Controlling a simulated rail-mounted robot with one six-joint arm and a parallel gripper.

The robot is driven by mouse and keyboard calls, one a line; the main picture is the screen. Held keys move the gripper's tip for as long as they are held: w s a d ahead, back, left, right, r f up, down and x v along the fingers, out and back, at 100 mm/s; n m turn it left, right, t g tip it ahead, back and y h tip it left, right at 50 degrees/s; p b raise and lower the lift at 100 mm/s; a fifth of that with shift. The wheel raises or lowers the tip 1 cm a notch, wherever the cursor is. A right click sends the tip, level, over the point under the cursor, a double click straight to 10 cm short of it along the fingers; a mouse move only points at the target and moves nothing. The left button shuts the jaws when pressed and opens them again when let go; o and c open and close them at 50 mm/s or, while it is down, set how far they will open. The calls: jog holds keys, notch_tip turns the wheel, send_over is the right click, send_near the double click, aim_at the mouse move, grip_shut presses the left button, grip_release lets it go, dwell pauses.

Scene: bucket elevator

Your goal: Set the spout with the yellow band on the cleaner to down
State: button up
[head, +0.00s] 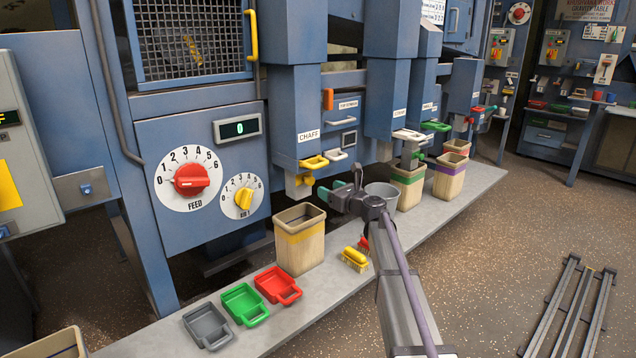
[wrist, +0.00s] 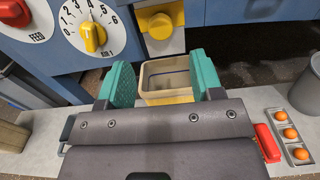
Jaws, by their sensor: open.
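The CHAFF spout (head: 296,130) on the blue cleaner has a yellow handle (head: 313,162) at its lower front. Below it is a short pale outlet with a yellow piece (head: 304,179), which shows as a yellow knob (wrist: 161,25) in the wrist view. A tan bin with a yellow band (head: 300,238) stands below; it also shows in the wrist view (wrist: 150,70). My gripper (head: 338,188) is open and empty, to the right of the outlet in the head view. In the wrist view its teal fingers (wrist: 163,76) frame the bin, below the knob.
A grey bucket (head: 383,193) stands beyond my gripper. Bins with green (head: 407,186) and purple (head: 450,178) bands stand further right along the ledge. FEED dial (head: 190,179) is left.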

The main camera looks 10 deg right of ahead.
aim_at(312, 181)
jog(key=x, duration=1)
jog(key=shift+w+a, duration=0.1)
grip_shut()
